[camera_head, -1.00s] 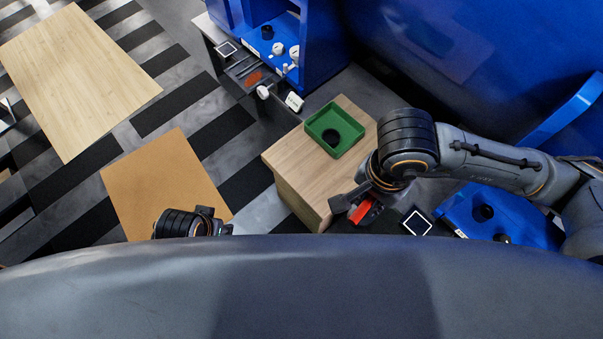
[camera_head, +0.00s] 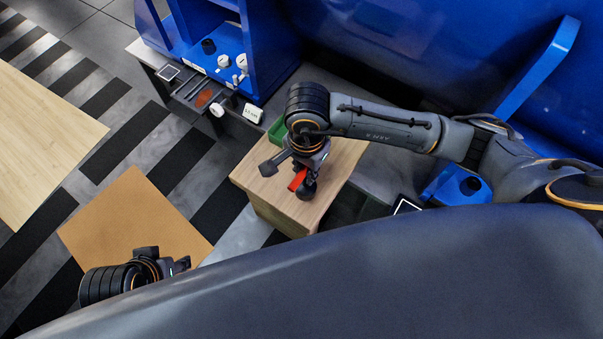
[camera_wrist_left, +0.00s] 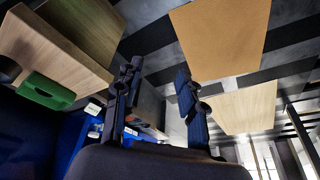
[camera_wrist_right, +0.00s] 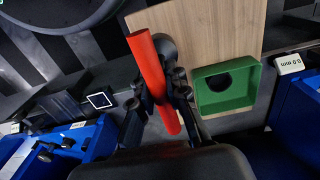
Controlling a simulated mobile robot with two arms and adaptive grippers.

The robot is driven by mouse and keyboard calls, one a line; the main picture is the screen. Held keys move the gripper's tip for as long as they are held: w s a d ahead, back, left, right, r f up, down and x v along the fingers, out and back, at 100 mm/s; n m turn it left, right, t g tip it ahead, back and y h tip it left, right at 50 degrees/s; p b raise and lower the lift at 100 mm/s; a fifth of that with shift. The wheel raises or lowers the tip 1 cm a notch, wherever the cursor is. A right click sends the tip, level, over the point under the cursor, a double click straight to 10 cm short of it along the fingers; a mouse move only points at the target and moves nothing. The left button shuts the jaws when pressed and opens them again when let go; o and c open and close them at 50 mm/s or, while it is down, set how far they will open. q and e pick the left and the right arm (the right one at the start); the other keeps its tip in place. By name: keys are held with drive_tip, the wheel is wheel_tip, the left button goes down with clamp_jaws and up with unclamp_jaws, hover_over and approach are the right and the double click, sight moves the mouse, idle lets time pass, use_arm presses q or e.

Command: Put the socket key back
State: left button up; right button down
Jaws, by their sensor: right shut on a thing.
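The red socket key (camera_wrist_right: 146,62) is clamped between the fingers of my right gripper (camera_wrist_right: 158,100) in the right wrist view. A dark round part shows beside its upper end, over the wooden top. In the head view my right gripper (camera_head: 303,172) and the key's red bar (camera_head: 298,180) are over the wooden cabinet (camera_head: 330,180). The green square tray (camera_wrist_right: 226,88), with a dark round recess, sits on the cabinet right of the key; in the head view my arm mostly hides the tray (camera_head: 277,130). My left gripper (camera_wrist_left: 160,95) is open and empty, away from the cabinet.
A blue workstation (camera_head: 222,62) with white knobs and a slotted tool shelf stands behind the cabinet. A blue bin (camera_head: 458,186) is at the right. An orange-brown board (camera_head: 130,215) and a pale wooden panel (camera_head: 40,140) are at the left, with striped floor between.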

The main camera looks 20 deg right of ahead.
sight(304, 192)
drive_tip(key=shift+w+f, duration=0.95)
drive_tip(key=shift+f, duration=0.15)
drive_tip(key=shift+w+f+b, duration=0.3)
drive_tip(key=shift+f, duration=0.05)
use_arm(q)
drive_tip(key=w+d+r+t+h, duration=0.1)
drive_tip(key=w+t, duration=0.3)
drive_tip(key=w, duration=0.4)
drive_tip(key=shift+w+d+r+t+b, duration=0.2)
drive_tip(key=shift+d+r+t+b, duration=0.25)
drive_tip(key=shift+d+r, duration=0.4)
use_arm(e)
wheel_tip(304, 192, down, 3)
drive_tip(key=shift+w+f, duration=0.15)
use_arm(q)
drive_tip(key=shift+w+r, duration=0.1)
drive_tip(key=shift+w+d+r, duration=0.1)
drive_tip(key=shift+w+r, duration=0.05)
drive_tip(key=shift+w, duration=0.1)
use_arm(e)
drive_tip(key=shift+f, duration=0.15)
drive_tip(key=c, duration=1.3)
unclamp_jaws()
drive_tip(key=shift+c, duration=0.2)
use_arm(q)
drive_tip(key=shift+w+r+t, duration=0.1)
drive_tip(key=shift+t, duration=0.15)
